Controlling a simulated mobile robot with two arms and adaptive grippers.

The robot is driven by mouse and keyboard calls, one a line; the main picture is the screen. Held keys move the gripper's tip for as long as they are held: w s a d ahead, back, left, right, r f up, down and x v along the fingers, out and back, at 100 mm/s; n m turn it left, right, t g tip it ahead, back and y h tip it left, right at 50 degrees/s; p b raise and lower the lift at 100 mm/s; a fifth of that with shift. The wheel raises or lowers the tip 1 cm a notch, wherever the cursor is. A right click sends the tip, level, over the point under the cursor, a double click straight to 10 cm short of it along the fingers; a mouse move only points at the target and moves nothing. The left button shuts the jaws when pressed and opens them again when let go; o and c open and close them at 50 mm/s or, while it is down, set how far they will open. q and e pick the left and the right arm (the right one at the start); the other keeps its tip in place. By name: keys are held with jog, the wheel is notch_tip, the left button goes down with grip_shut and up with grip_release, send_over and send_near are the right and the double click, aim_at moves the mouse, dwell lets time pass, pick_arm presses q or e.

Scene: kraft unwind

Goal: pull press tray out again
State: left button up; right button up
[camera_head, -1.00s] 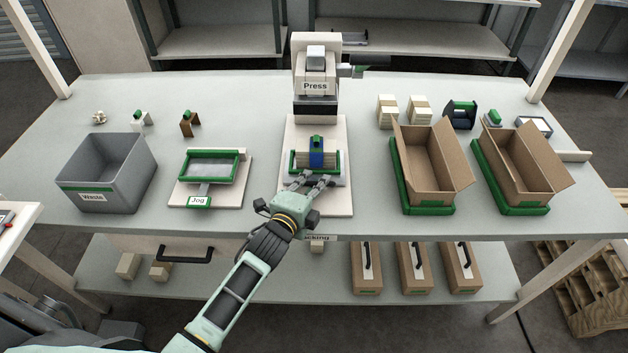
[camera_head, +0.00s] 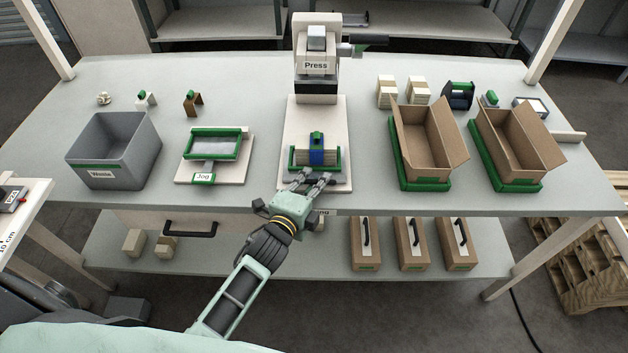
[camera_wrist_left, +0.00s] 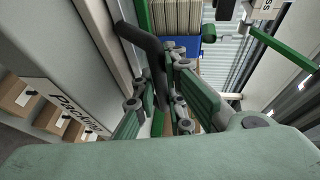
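The press tray (camera_head: 341,158) has a green rim and sits on the front part of the pale press base (camera_head: 313,112), clear of the press head (camera_head: 316,65). It carries a stack of kraft pieces (camera_head: 302,157) with a blue band and a green top (camera_head: 316,139). My left gripper (camera_head: 310,180) is at the tray's front edge. In the left wrist view its fingers (camera_wrist_left: 165,95) lie on both sides of a dark bent handle (camera_wrist_left: 142,40), which I take as gripped; the contact is partly hidden. My right gripper is in neither view.
A grey waste bin (camera_head: 112,180) and the jog fixture (camera_head: 238,172) stand to the left. Two open cartons (camera_head: 456,160) (camera_head: 549,157) on green bases stand to the right. The table's front edge is close below the gripper. A drawer with a black handle (camera_head: 190,230) is below.

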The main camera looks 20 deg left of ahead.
pick_arm(q)
jog(key=shift+o, duration=0.6)
jog(key=shift+f, duration=0.1)
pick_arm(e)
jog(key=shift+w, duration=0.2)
pick_arm(q)
jog(key=shift+s, duration=0.15)
jog(key=v, duration=1.1)
jog(key=shift+s, duration=0.4)
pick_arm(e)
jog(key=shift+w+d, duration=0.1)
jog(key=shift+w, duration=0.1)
